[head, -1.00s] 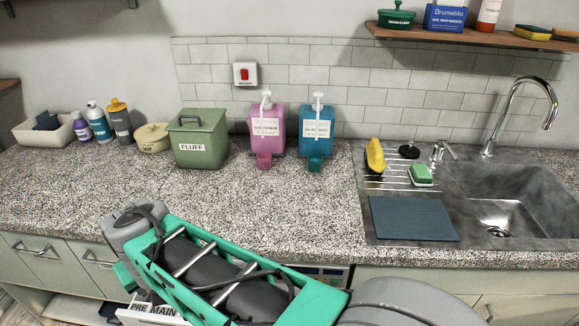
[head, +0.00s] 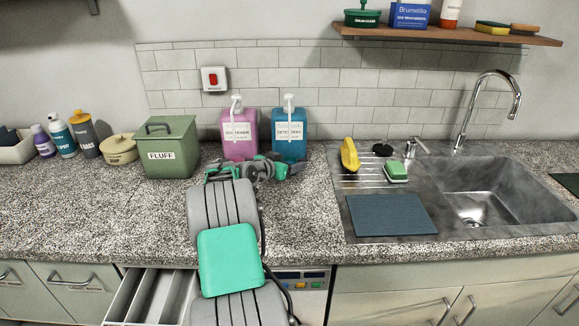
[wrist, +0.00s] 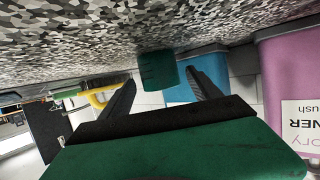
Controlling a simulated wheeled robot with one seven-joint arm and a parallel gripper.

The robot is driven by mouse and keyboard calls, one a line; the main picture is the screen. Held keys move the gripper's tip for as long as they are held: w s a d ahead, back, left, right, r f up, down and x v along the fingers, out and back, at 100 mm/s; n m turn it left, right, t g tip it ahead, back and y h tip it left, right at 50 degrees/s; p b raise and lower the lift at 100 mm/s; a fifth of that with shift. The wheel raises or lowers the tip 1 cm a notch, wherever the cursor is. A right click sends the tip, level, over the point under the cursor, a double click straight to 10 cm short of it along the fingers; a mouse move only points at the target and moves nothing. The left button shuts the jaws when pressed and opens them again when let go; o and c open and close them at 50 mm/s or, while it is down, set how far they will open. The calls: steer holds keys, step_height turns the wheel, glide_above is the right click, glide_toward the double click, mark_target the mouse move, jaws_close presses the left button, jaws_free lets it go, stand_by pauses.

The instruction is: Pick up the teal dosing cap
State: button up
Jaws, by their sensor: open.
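The teal dosing cap (wrist: 157,70) shows in the wrist view as a small dark teal cup, just beyond and between my fingertips. It hangs from the counter surface in that view, which appears turned over. My gripper (wrist: 162,88) is open, with one dark finger on each side and nothing held. Whether a finger touches the cap I cannot tell. In the head view, my gripper (head: 282,167) is low over the counter in front of the blue detergent dispenser (head: 289,136).
The pink softener dispenser (head: 239,136) stands left of the blue one, close to my wrist. A green FLUFF box (head: 168,155) is further left. A drying rack with a yellow item (head: 349,155) and the sink (head: 480,190) lie right. A drawer (head: 150,297) is open below.

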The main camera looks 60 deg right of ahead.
steer(key=shift+d+f, duration=0.2)
steer(key=shift+d, duration=0.4)
steer(key=shift+c, duration=0.2)
steer(key=c, duration=1.3)
